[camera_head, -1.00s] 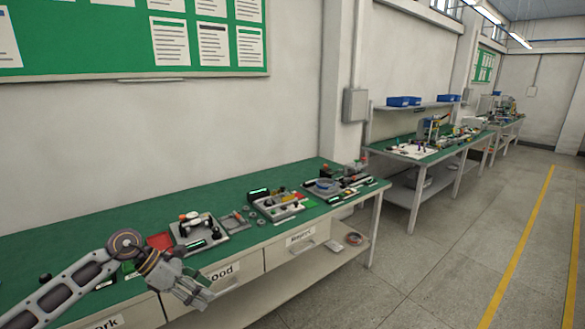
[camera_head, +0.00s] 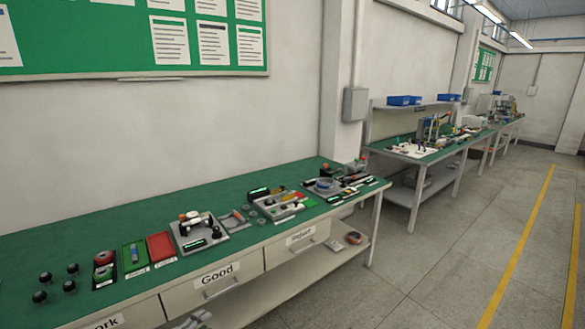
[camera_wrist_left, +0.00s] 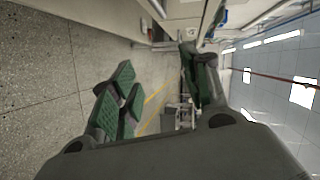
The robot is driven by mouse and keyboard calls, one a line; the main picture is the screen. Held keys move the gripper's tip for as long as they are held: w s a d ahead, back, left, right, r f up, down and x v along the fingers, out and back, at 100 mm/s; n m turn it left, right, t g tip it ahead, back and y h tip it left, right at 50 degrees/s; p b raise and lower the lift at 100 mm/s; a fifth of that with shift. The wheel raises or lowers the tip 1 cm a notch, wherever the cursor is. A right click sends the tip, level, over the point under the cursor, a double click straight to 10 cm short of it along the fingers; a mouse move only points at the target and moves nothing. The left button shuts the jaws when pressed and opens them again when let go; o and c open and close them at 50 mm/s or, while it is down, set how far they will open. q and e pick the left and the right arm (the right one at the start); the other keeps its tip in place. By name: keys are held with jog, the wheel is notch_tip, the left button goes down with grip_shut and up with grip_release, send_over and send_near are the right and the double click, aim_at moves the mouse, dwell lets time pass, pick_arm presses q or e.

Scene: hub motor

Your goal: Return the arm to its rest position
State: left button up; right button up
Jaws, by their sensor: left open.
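My left gripper (camera_wrist_left: 158,88) shows in the left wrist view with its green-padded fingers spread apart and nothing between them. Behind it are the floor and, sideways, the room. In the head view only a small grey part, probably of my left gripper, shows at the bottom edge below the drawers; the rest of that arm is out of the picture. My right gripper is in neither view.
A green-topped bench (camera_head: 120,222) runs along the wall with a red tray (camera_head: 160,246), a green tray (camera_head: 134,256), black knobs and fixtures. Its drawer (camera_head: 215,275) reads "Good". More benches stand farther back; the floor (camera_head: 440,270) to the right is clear.

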pick_arm(q)
jog(key=s+a+f+n+g+y, duration=0.1)
jog(key=s+a+f+n+y, duration=0.1)
jog(key=s+f+n, duration=0.5)
jog(key=s+a+f+n+g+y, duration=0.1)
jog(key=s+a+f+y, duration=0.15)
jog(key=s+f, duration=0.6)
jog(key=s+a+f+n+g+y, duration=0.1)
jog(key=s+f+n+y, duration=0.25)
jog(key=f, duration=0.75)
jog(key=s+d+f+n+g, duration=0.1)
jog(key=s+f, duration=0.4)
jog(key=s, duration=0.6)
jog(key=s+d+f+n+g, duration=0.2)
jog(key=s+f+n+g, duration=0.2)
jog(key=s, duration=0.8)
jog(key=s+d+f+n+g+y, duration=0.1)
jog(key=s+f+n+g, duration=0.2)
jog(key=s+f, duration=0.3)
jog(key=s, duration=0.5)
jog(key=shift+s+d+f+g, duration=0.15)
jog(key=shift+s+d+g, duration=0.15)
jog(key=shift+s, duration=0.1)
